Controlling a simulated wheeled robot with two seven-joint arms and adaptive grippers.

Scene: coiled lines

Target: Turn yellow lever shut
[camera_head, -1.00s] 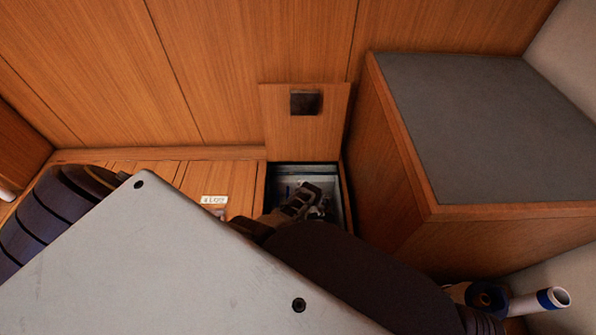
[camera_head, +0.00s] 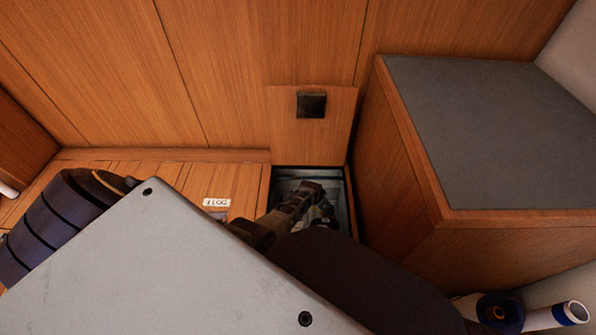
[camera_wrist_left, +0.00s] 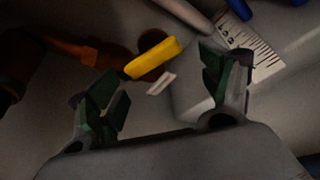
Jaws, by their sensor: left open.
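The yellow lever (camera_wrist_left: 153,58) shows in the left wrist view, slanting up to the right, beyond and between the fingertips of my left gripper (camera_wrist_left: 155,85). The gripper is open, with one green-padded finger on each side; its right finger is close to the lever's upper end, and I cannot tell whether they touch. In the head view my left gripper (camera_head: 312,195) reaches down into an open floor hatch (camera_head: 350,205). The lever cannot be made out in the head view, where my arm covers much of the hatch. My right gripper is not identifiable.
A raised hatch lid (camera_head: 312,130) stands behind the opening. A wooden box with a grey top (camera_head: 490,130) is close on the right. A marked scale plate (camera_wrist_left: 250,50) is beside the right finger.

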